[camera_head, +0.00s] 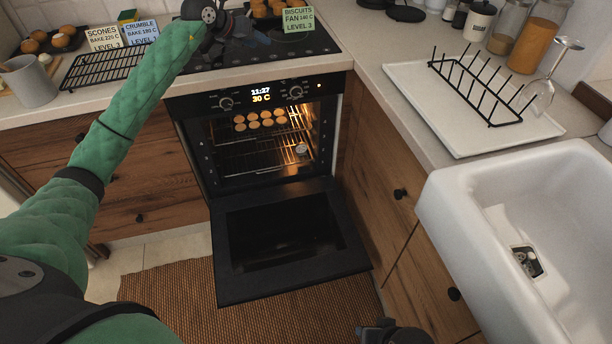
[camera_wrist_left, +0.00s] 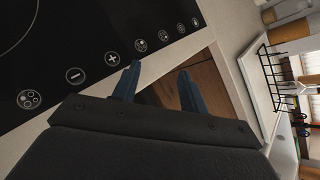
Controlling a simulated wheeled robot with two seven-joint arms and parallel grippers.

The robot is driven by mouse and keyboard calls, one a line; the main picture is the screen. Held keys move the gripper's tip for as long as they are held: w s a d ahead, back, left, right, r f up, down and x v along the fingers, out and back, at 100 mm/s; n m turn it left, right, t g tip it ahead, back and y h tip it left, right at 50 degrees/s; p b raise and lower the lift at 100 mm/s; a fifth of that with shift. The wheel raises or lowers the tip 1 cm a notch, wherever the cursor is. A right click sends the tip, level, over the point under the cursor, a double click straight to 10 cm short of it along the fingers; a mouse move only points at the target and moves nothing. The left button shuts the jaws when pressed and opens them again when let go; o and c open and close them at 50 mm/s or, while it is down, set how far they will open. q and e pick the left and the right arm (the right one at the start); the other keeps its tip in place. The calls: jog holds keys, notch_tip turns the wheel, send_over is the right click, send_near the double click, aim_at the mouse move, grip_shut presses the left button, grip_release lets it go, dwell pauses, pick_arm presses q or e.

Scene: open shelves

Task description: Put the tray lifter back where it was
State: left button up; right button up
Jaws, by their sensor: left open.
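I cannot make out a tray lifter in either view. My left gripper (camera_head: 258,34) is over the black hob (camera_head: 222,52) at the back of the counter, partly hidden by its own wrist. In the left wrist view its two blue fingers (camera_wrist_left: 159,72) are apart, with nothing between them. They are near the hob's touch buttons and the counter edge.
The oven door (camera_head: 285,240) is folded down into the floor space. Round biscuits (camera_head: 262,120) lie on the lit oven's upper level. A black rack (camera_head: 480,88) and an upturned glass (camera_head: 541,92) stand on a white drainer (camera_head: 425,95) beside the sink (camera_head: 480,185). A wire rack (camera_head: 105,66) lies left of the hob.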

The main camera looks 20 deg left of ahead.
pick_arm(q)
jog(key=s+d+f+n+t+h, duration=0.1)
jog(key=s+d+f+h, duration=0.15)
jog(key=d, duration=0.45)
jog(key=s+d+f+n+t+h, duration=0.1)
jog(key=s+d+f+h, duration=0.1)
jog(key=s+d+h, duration=0.3)
jog(key=s+d+f+n+t+h, duration=0.1)
jog(key=d+f+h, duration=0.1)
jog(key=d, duration=0.6)
jog(key=s+d+f+n+t+y, duration=0.25)
jog(key=s+f+n+y, duration=1.25)
jog(key=s+f+n, duration=1)
jog(key=s+d+f+n+g+h, duration=0.1)
jog(key=s+d+f+n+g, duration=0.1)
jog(key=s, duration=0.5)
jog(key=s+d+f+n+g+h, duration=0.1)
jog(key=s+d+f+n+g, duration=0.1)
jog(key=s, duration=0.5)
jog(key=s+d+f+n+g+h, duration=0.1)
jog(key=s+d+f+g, duration=0.3)
jog(key=s, duration=0.4)
jog(key=d+n+g, duration=0.1)
jog(key=g, duration=0.1)
jog(key=shift+d+g+h, duration=0.25)
jog(key=shift+g+h, duration=0.1)
jog(key=shift+s+f, duration=0.1)
